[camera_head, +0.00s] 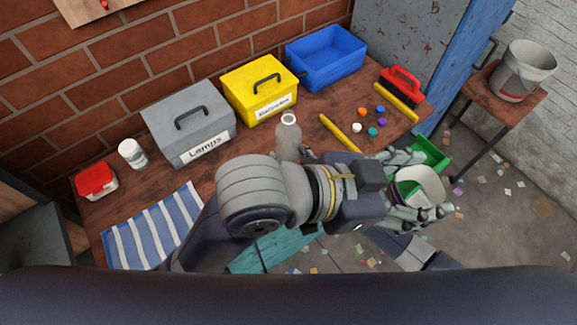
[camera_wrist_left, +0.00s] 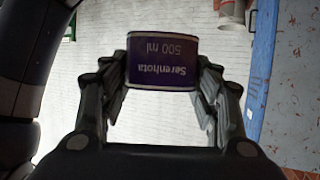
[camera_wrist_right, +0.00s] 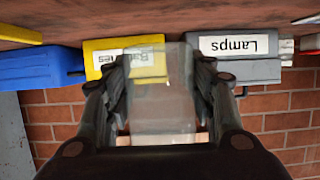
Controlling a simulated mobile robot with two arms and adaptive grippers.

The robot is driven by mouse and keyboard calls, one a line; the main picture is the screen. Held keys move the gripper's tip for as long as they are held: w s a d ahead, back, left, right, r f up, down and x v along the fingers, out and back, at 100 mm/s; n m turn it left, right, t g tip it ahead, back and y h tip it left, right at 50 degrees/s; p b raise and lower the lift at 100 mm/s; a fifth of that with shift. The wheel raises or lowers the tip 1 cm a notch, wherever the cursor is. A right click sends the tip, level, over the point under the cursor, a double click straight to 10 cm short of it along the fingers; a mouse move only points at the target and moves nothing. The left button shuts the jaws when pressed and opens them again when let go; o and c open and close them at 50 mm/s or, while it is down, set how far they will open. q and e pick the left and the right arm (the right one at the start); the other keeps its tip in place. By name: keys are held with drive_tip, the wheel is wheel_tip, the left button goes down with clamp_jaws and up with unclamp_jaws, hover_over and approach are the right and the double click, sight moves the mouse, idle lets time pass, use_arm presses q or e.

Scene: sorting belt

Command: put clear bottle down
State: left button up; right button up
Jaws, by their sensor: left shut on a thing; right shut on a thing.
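The clear bottle (camera_wrist_right: 162,95) is a see-through upright shape between the fingers of my right gripper (camera_wrist_right: 160,100), which is shut on it. The boxes behind show through it.
A grey Lamps box (camera_head: 190,120), yellow Batteries box (camera_head: 259,90) and blue bin (camera_head: 325,58) line the wall. A white jar (camera_head: 132,153), striped cloth (camera_head: 155,228), red brush (camera_head: 401,84) and several coloured caps (camera_head: 371,122) lie around. A green tray (camera_head: 432,153) is behind the left gripper.

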drive_tip(key=shift+f, duration=2.75)
drive_tip(key=o, duration=1.1)
drive_tip(key=shift+f, duration=0.15)
drive_tip(key=v, duration=1.2)
drive_tip(key=shift+r, duration=0.2)
